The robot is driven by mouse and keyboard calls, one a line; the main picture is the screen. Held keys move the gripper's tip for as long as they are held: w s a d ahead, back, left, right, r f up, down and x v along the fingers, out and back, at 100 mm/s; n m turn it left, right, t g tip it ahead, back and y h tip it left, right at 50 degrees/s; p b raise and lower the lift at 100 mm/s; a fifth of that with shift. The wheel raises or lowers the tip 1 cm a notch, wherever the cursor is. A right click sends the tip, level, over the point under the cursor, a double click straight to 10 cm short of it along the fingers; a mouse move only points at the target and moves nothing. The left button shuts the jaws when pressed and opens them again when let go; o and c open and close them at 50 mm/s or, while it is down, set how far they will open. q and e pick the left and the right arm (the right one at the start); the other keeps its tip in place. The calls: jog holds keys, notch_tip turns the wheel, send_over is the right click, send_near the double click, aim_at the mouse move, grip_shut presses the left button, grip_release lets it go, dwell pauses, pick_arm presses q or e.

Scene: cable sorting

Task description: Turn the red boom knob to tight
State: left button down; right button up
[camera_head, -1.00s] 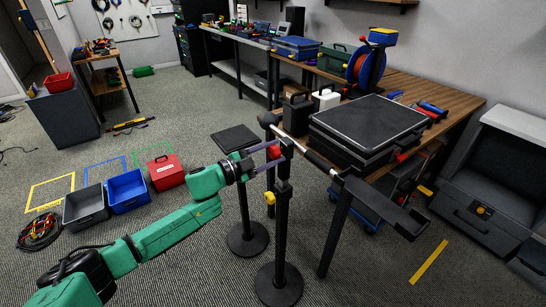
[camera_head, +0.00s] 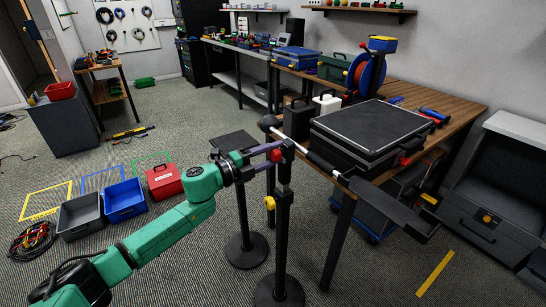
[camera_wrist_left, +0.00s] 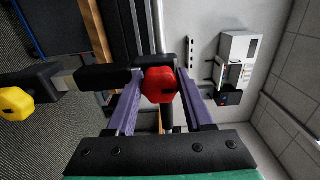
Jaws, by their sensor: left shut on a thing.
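The red boom knob (camera_wrist_left: 160,86) sits at the top of the black stand (camera_head: 283,225), where the boom (camera_head: 330,168) crosses it. In the head view the red knob (camera_head: 275,155) is partly hidden by my gripper. My left gripper (camera_head: 262,154) reaches it from the left, and its purple fingers are shut on the knob. In the left wrist view my gripper (camera_wrist_left: 160,92) has one finger on each side of the knob. Whether the knob is tight cannot be told. My right gripper is not in view.
A yellow knob (camera_head: 269,203) is lower on the stand. A second stand (camera_head: 245,250) with a small black top is just behind. The wooden table (camera_head: 455,112) with a large black case (camera_head: 372,128) is at the right.

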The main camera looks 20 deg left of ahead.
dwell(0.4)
pick_arm(q)
jog(key=shift+c, duration=1.6)
grip_release()
jog(key=shift+s, duration=0.1)
jog(key=shift+f, duration=0.15)
